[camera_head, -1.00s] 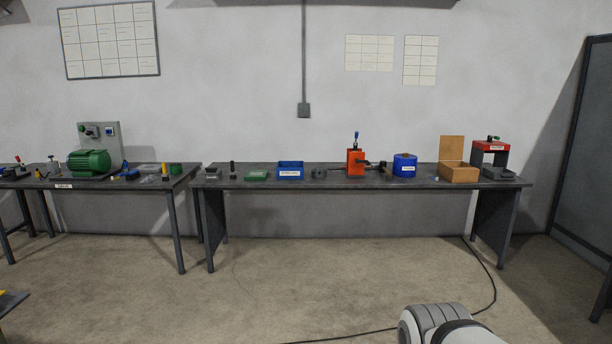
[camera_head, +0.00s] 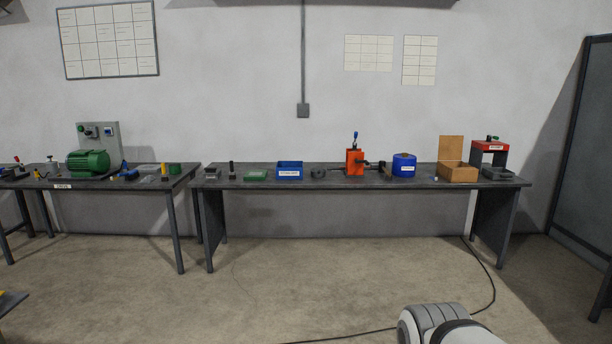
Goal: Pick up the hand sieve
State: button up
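I cannot make out a hand sieve for certain among the small items on the tables. The long dark table (camera_head: 330,183) stands against the back wall, some way off across the floor. A second dark table (camera_head: 120,185) stands at the left. My gripper is not in view; only a white and grey part of my own arm shows at the bottom right.
On the long table are a blue bin (camera_head: 290,172), an orange device (camera_head: 355,162), a blue drum (camera_head: 404,165), an open wooden box (camera_head: 458,172) and a red stand (camera_head: 490,148). A green motor (camera_head: 88,162) sits on the left table. A cable (camera_head: 492,285) crosses the floor; the middle floor is clear.

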aim_at(319, 172)
jog(key=i, duration=5.15)
jog(key=z, duration=0.05)
